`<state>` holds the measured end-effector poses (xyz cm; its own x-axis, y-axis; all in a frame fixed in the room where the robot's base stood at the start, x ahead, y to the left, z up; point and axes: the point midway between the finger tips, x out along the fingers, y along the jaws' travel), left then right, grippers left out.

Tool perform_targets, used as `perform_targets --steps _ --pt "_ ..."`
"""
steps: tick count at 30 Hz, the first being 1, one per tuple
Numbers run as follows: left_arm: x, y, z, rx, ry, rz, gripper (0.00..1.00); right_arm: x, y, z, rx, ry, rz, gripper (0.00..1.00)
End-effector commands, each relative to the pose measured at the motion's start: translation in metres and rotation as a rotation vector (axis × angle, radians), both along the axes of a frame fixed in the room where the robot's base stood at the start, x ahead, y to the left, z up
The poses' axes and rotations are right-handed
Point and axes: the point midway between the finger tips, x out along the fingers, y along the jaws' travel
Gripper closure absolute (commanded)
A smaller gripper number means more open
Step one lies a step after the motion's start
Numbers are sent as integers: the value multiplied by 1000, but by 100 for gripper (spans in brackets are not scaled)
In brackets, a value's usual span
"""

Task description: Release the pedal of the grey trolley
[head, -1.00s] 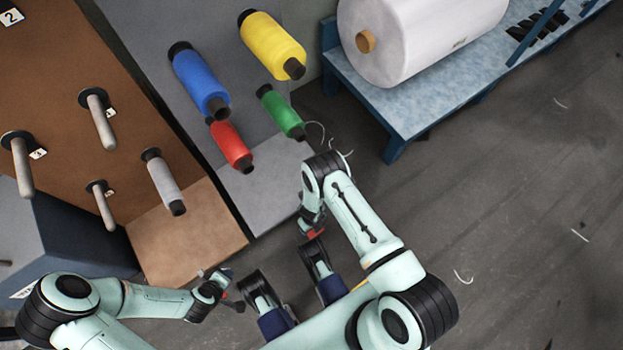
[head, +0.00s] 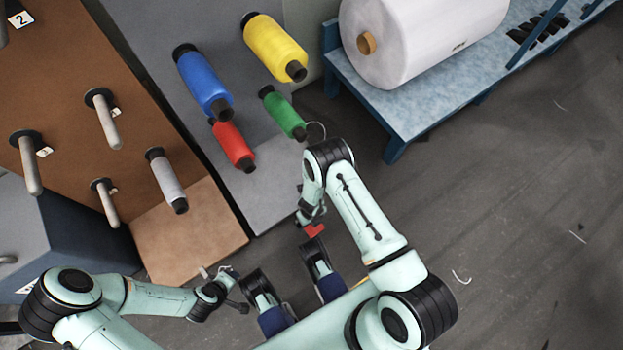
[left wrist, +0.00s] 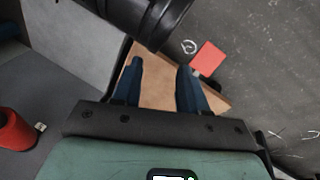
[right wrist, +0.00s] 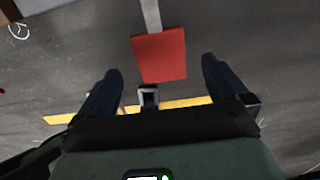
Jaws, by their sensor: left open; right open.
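The grey trolley (head: 258,200) is a tall grey panel with coloured yarn spools, at the upper middle of the head view. A flat red pedal (head: 315,230) shows near its lower end, beside my right gripper (head: 308,215). In the right wrist view the red pedal (right wrist: 160,57) lies on a grey bar, beyond and between the open, empty fingers (right wrist: 160,92). My left gripper (head: 236,292) is open and empty near the brown trolley's lower end. In the left wrist view a red plate (left wrist: 208,58) lies past the right finger; I cannot tell whose it is.
The brown trolley (head: 190,235) with pegs and one grey spool stands left of the grey one. A blue bench (head: 425,120) carries a large white roll (head: 415,35) at the upper right. Dark floor (head: 530,200) is open on the right. Wire scraps lie on it.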

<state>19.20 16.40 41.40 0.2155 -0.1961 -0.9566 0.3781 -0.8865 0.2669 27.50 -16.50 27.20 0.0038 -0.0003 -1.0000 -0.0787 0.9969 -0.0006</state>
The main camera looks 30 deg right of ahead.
Motion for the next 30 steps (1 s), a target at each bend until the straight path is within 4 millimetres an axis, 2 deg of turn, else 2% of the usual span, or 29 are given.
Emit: perform_targets --steps 1,6,12,17,30 --pt "-6 -3 8 -8 14 -7 57 1 0 17 1 -3 -1 0" --pt "-23 -12 19 -30 60 -25 57 2 1 55 0 -5 1 0" --pt "-37 -19 28 -47 96 -40 57 2 1 82 -1 -5 1 0" --pt "-41 -20 30 -52 107 -44 57 1 1 90 -1 -4 1 0" --pt "-40 -20 29 -52 107 -44 57 1 1 90 0 -4 1 0"
